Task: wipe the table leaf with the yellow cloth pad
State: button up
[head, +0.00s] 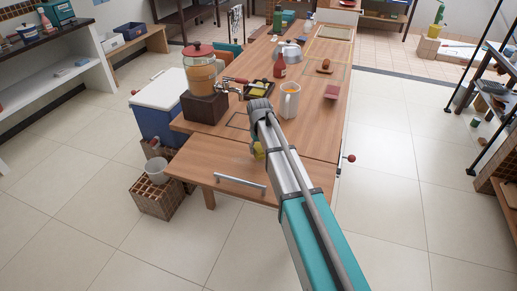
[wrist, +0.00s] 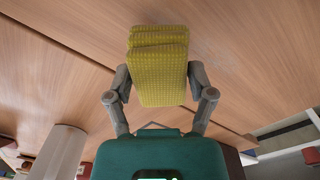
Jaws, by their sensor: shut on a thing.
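The table leaf (head: 205,162) is the wooden front section of the long table, set off by a seam, with a metal bar handle (head: 240,182) near its front edge. My gripper (wrist: 160,85) is shut on the yellow cloth pad (wrist: 160,65), a folded, textured block held between the two fingers. In the head view only a small part of the pad (head: 257,151) shows beside my arm, over the leaf near the seam. My arm hides the rest of the pad and part of the leaf. I cannot tell whether the pad touches the wood.
A drink dispenser (head: 200,72) on a dark block (head: 204,106) stands at the left past the seam. A white mug (head: 289,101), a red bottle (head: 280,66) and a dark tray (head: 259,89) stand farther back. The visible leaf is clear.

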jog(key=shift+r+p, duration=1.3)
jog(key=shift+r, duration=0.25)
jog(key=shift+r, duration=0.1)
jog(key=shift+r+p, duration=1.45)
jog(key=shift+p, duration=0.05)
jog(key=shift+a+f, duration=0.1)
jog(key=shift+a, duration=0.05)
